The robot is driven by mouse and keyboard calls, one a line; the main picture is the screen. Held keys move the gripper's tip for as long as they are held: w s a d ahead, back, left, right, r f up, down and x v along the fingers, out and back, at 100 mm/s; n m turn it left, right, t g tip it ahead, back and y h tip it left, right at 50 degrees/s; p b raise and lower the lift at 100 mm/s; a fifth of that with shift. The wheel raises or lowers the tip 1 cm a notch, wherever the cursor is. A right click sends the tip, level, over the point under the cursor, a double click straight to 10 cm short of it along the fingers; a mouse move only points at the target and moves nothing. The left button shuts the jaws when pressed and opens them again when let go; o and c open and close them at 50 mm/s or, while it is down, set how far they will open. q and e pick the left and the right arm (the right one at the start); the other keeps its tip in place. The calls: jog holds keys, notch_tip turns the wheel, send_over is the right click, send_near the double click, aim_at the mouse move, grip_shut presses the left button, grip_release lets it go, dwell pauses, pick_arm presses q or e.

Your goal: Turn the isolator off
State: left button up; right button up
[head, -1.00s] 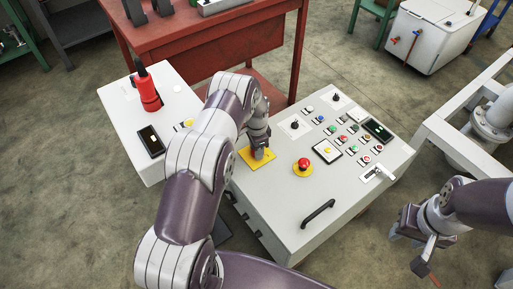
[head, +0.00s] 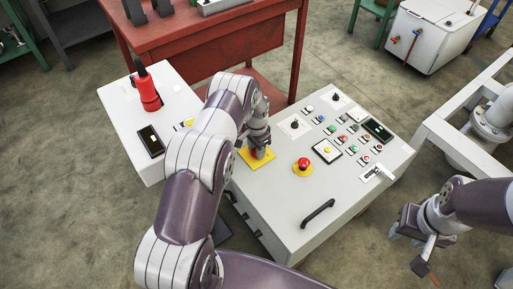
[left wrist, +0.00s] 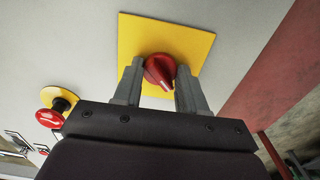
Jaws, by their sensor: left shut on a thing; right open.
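The isolator is a red rotary knob (left wrist: 160,71) on a yellow square plate (head: 247,163), fixed to the top of the grey control cabinet. The plate also shows in the left wrist view (left wrist: 195,40). My left gripper (left wrist: 157,88) is at the knob, with one finger on each side, shut on it. In the head view my left gripper (head: 259,150) covers most of the knob. The knob's pointed end faces down toward the gripper in the left wrist view. My right gripper (head: 408,233) is open, off the cabinet at the lower right.
A red mushroom button (head: 303,164) on a yellow ring sits right of the plate. Several small buttons, two black switches and a black handle (head: 318,213) are on the cabinet. A red workbench (head: 215,55) stands behind. A red-and-black object (head: 149,95) stands on the left surface.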

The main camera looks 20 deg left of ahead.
pick_arm(q)
jog(key=o, duration=1.1)
jog(key=shift+c, duration=0.2)
jog(key=shift+r, duration=0.1)
notch_tip(320, 180, up, 13)
jog(key=p, duration=0.3)
jog(key=shift+f, duration=0.2)
jog(key=shift+f, duration=0.1)
